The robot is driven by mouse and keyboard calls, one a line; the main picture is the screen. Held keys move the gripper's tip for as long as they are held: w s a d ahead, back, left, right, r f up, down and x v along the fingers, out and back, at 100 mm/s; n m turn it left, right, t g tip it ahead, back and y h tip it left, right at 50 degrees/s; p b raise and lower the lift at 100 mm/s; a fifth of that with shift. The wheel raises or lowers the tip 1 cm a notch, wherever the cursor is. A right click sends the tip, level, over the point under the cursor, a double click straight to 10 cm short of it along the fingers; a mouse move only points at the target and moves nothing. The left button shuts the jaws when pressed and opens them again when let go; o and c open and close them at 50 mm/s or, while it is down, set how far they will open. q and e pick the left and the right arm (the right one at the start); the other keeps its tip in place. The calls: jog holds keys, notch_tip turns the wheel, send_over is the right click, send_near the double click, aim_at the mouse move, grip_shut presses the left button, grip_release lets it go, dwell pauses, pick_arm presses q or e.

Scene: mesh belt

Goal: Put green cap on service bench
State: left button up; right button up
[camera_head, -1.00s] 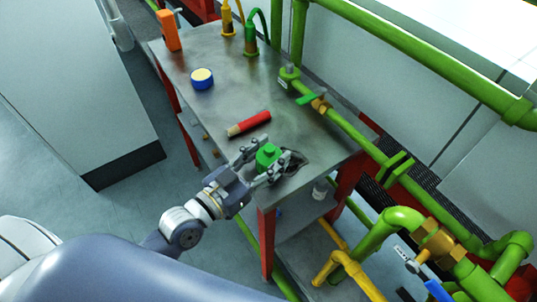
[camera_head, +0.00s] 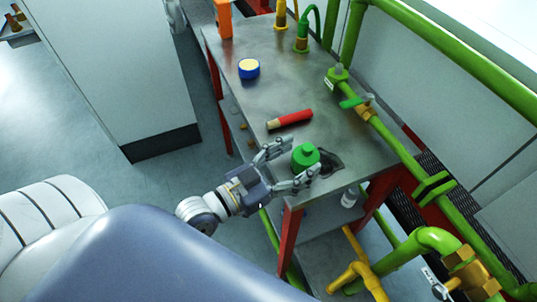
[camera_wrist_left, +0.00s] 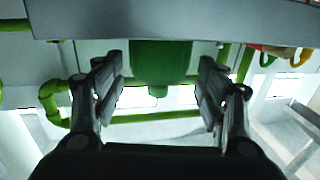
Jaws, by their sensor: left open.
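The green cap (camera_head: 306,157), with a small knob on top, stands on the grey metal service bench (camera_head: 350,135) near its front corner. My left gripper (camera_head: 301,158) is open at that corner, its fingertips on either side of the cap's near part. In the left wrist view the cap (camera_wrist_left: 160,65) shows upside down between the two spread fingers (camera_wrist_left: 160,85), with a gap on each side. The bench's edge crosses the top of that view. My right gripper is not in view.
A red cylinder (camera_head: 293,119) lies behind the cap. A green pipe (camera_head: 394,148) runs along the bench's right side.

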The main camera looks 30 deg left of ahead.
pick_arm(q)
jog(key=b+v, duration=0.1)
jog(key=v, duration=0.8)
jog(key=shift+s+a, duration=0.1)
jog(key=s+a+f+n+g+y, duration=0.15)
jog(key=a+f, duration=0.25)
jog(key=f, duration=0.9)
jog(key=s+a+f+g+y, duration=0.1)
jog(key=a+f+g+y, duration=0.25)
jog(key=f, duration=0.85)
jog(key=s+a+f+n+g+y, duration=0.15)
jog(key=a+f, duration=0.25)
jog(key=f, duration=0.9)
jog(key=s+d+f+g, duration=0.3)
jog(key=s+f+g, duration=0.1)
jog(key=s+f, duration=0.6)
jog(key=s+d+f+g+y, duration=0.1)
jog(key=s+d+f+g, duration=0.2)
jog(key=s+f, duration=0.8)
jog(key=shift+s+d+f+g, duration=0.2)
jog(key=shift+s+f+g, duration=0.05)
jog(key=shift+f+g, duration=0.55)
jog(key=shift+r, duration=0.1)
